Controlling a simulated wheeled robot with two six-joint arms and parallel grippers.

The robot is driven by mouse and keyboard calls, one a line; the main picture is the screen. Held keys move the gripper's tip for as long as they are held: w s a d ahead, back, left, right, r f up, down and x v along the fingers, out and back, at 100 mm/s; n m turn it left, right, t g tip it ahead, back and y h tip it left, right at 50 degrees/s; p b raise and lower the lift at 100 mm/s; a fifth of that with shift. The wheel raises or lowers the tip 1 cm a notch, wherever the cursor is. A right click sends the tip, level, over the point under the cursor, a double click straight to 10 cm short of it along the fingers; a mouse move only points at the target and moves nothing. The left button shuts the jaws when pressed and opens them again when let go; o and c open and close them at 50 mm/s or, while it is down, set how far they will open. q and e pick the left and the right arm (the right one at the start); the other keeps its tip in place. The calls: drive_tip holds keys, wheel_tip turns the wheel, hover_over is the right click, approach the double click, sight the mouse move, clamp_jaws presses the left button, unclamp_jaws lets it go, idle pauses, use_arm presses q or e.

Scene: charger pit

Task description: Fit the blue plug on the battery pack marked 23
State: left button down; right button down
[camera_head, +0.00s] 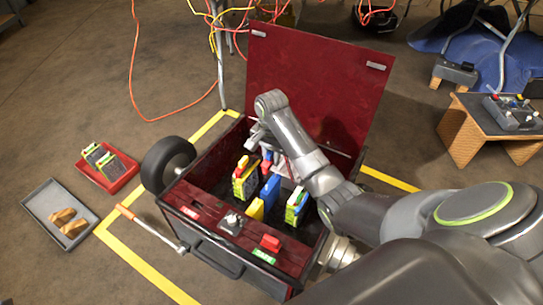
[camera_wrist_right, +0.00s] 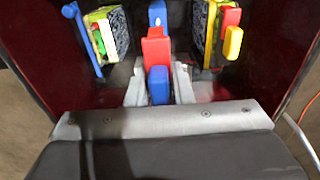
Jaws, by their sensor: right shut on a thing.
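An open dark red box (camera_head: 185,195) holds the battery packs. One yellow-edged pack (camera_head: 245,180) stands on the left, another (camera_head: 297,205) on the right; their numbers are not readable. My right gripper (camera_head: 266,152) reaches down inside the box near the back. In the wrist view its fingers (camera_wrist_right: 159,86) are shut on the blue plug (camera_wrist_right: 159,88). A red piece (camera_wrist_right: 156,48) lies just beyond it; I cannot tell whether they are joined. Another blue part (camera_wrist_right: 157,14) stands farther off, between the two packs. My left gripper is not in view.
The raised lid (camera_head: 318,85) stands behind my right arm. A red tray (camera_head: 82,172) with packs and a grey tray (camera_head: 45,222) with brown items lie on the left floor. An orange-handled bar (camera_head: 150,228) is beside the box. Yellow tape marks the floor.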

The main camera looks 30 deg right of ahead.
drive_tip(key=shift+f, duration=1.85)
